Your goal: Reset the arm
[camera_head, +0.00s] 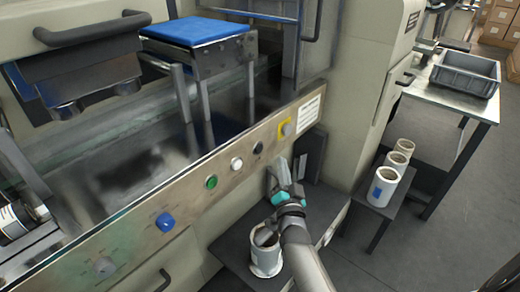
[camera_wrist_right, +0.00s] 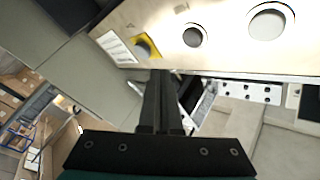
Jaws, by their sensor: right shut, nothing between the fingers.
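My right gripper (camera_head: 274,176) is in front of the machine's control panel (camera_head: 188,198), below the black button (camera_head: 258,148) and the yellow-backed switch (camera_head: 286,128). In the right wrist view its two dark fingers (camera_wrist_right: 160,85) are together with nothing between them. Past the fingertips that view shows the panel with the yellow-backed switch (camera_wrist_right: 146,46), a black button (camera_wrist_right: 196,35) and a white button (camera_wrist_right: 271,21). I cannot tell how far the fingertips are from the panel. My left gripper is not in view.
A white roll (camera_head: 265,258) stands on a dark stand beside my right forearm. Several more rolls (camera_head: 383,186) stand on a low bench at the right. A grey tray (camera_head: 465,74) sits on a metal table behind them. Floor at the far right is clear.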

